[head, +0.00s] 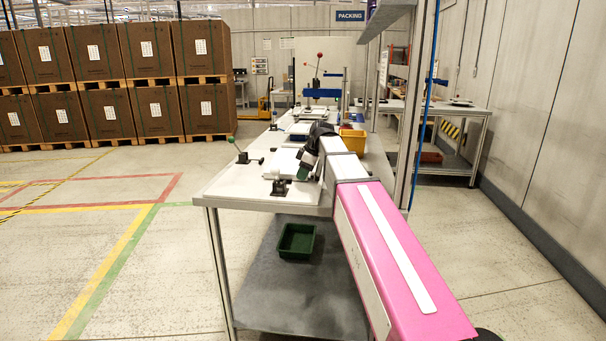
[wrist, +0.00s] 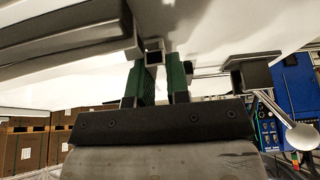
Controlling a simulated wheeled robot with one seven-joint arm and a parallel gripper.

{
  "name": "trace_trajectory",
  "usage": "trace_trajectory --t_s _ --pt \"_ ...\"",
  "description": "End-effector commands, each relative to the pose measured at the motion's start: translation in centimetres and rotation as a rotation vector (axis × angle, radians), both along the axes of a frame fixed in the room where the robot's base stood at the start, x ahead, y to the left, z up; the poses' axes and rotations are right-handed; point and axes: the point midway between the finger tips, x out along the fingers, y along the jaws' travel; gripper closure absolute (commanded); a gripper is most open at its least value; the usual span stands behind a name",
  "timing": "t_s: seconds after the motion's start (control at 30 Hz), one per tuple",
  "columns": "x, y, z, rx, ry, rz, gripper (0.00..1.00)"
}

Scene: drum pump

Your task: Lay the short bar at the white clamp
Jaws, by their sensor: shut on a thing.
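My gripper (head: 305,171) is low over the near end of the workbench in the head view. In the wrist view its two green fingers (wrist: 161,80) are shut on the short bar (wrist: 154,52), a square hollow tube seen with its open end towards the camera. A lever with a pale rounded knob (wrist: 303,137) is at the right of the wrist view, beside a dark block; it looks like the white clamp. In the head view my arm and gripper cover the bar. Whether the bar touches any support cannot be told.
A clamp with a green-knobbed lever (head: 243,155) and a small black fixture (head: 278,186) stand on the workbench (head: 232,185). A yellow bin (head: 353,140) is farther back. A green tray (head: 297,240) sits on the lower shelf. A shelf post (head: 424,100) rises at the right.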

Motion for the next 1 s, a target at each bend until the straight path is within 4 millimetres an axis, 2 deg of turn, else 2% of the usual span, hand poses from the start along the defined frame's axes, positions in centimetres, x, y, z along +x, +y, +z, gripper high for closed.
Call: trace_trajectory --t_s 0.03,0.17,0.2,0.27,0.53,0.67,0.77,1.0 --pt "-0.5 -0.2 -1.4 -0.017 0.023 0.0 1.0" --pt "-0.6 -0.2 -1.5 -0.018 0.024 0.0 1.0" --pt "-0.6 -0.2 -1.5 -0.017 0.025 0.0 0.74" --pt "-0.6 -0.1 -1.5 -0.016 0.025 0.0 0.58" --pt "-0.5 -0.1 -1.4 -0.017 0.024 -0.001 0.58" --pt "-0.4 -0.1 -0.6 -0.016 0.022 -0.002 0.58" --pt "-0.3 -0.6 0.7 -0.017 0.02 -0.003 0.58" --pt "-0.6 -2.2 5.2 -0.013 0.014 -0.003 0.58"
